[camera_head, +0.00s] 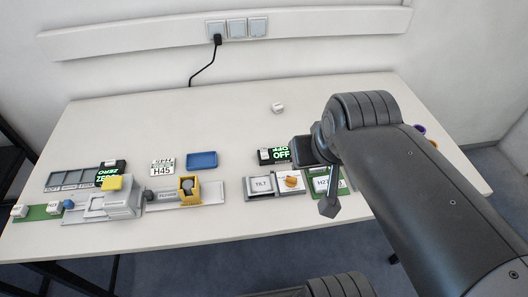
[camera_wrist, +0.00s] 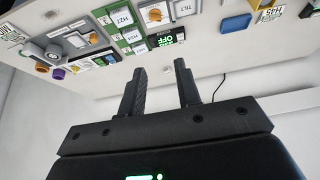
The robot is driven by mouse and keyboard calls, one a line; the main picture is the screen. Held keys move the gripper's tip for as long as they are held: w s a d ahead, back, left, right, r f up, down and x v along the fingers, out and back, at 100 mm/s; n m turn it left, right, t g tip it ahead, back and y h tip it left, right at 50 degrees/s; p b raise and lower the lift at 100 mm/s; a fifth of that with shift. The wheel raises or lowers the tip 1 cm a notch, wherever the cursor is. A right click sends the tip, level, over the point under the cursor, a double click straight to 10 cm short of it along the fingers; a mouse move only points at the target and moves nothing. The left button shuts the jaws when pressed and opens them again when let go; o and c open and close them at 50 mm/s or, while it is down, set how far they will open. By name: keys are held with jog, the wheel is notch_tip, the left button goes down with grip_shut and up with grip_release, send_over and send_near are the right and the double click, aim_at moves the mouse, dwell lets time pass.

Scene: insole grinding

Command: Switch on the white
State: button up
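My gripper (camera_wrist: 160,66) is open and empty in the wrist view, its two dark fingers well apart. In the head view the arm end hangs over the right middle of the table and hides part of what lies below. A dark unit with a green OFF display (camera_head: 281,154) stands beside it; this display also shows in the wrist view (camera_wrist: 165,41). White parts include a TILT plate (camera_head: 261,184), a white plate with an orange knob (camera_head: 290,181), and a small white cube (camera_head: 278,107) at the back. I cannot tell which white thing is meant.
A ZERO display (camera_head: 108,177), a yellow holder (camera_head: 188,190) and a blue tray (camera_head: 202,160) lie to the left. A grey unit with round knobs (camera_wrist: 52,50) and a purple knob (camera_wrist: 58,73) shows in the wrist view. The table's back left is clear.

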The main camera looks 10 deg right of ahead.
jog(key=shift+w, duration=0.55)
jog(key=shift+c, duration=1.4)
jog(key=w, duration=0.4)
jog(key=w+a+f+g, duration=0.1)
jog(key=w, duration=0.4)
jog(key=w+a+f+g, duration=0.1)
jog(key=w, duration=0.3)
jog(key=shift+w+a+f, duration=0.1)
jog(key=shift+w+f, duration=0.05)
grip_shut()
jog(key=w+a+f+g, duration=0.1)
jog(key=w+a+f, duration=0.2)
jog(key=w+f, duration=0.6)
jog(key=w, duration=0.2)
jog(key=shift+w+g, duration=0.3)
jog(key=shift+w, duration=0.05)
